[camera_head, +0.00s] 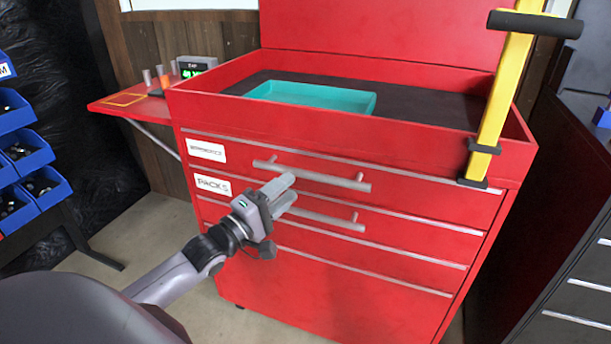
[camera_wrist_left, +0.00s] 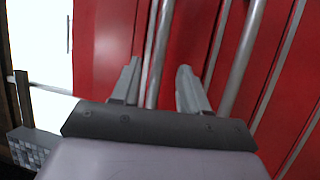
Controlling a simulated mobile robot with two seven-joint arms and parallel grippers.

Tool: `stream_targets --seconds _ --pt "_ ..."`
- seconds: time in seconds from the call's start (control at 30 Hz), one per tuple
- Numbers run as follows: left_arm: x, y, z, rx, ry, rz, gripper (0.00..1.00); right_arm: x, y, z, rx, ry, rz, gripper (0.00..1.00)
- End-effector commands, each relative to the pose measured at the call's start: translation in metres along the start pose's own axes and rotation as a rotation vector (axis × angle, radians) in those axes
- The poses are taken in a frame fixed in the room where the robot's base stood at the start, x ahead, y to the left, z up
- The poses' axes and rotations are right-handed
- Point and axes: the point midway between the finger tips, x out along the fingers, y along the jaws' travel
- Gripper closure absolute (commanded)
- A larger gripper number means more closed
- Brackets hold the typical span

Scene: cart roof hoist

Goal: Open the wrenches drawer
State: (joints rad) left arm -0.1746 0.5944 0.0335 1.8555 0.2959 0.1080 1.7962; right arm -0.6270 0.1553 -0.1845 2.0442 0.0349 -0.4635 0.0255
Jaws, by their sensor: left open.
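The wrenches drawer (camera_head: 235,157) is the top drawer of the red cart, with a small white label (camera_head: 206,150) whose text is blurred. It is shut flush with the cart front. Its grey bar handle (camera_head: 325,179) runs across the front. My left gripper (camera_head: 286,189) is open and empty, with its fingertips close to this handle. In the left wrist view a grey bar shows between my left fingers (camera_wrist_left: 158,82); I cannot tell whether they touch it. My right gripper is not in view.
The packs drawer (camera_head: 228,188) sits just below, its handle (camera_head: 335,221) close under my left gripper. A teal tray (camera_head: 312,95) lies on the cart top. A yellow post (camera_head: 505,90) stands at the right corner. Blue bins (camera_head: 25,150) are at the left.

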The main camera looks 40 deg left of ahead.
Motion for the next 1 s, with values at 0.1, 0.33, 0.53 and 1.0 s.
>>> stream_targets --seconds 0.1,0.33,0.53,1.0 --pt "0.007 0.001 0.000 -0.003 0.000 0.002 0.56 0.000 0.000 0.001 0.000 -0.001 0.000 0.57" --pt "0.033 0.000 0.000 -0.001 0.000 0.002 0.56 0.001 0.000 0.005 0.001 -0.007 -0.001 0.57" --pt "0.055 0.000 0.000 -0.001 0.000 0.001 0.56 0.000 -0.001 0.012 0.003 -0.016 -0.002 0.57" --pt "0.070 -0.001 0.001 0.000 0.000 -0.003 0.56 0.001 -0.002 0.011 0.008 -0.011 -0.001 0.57"
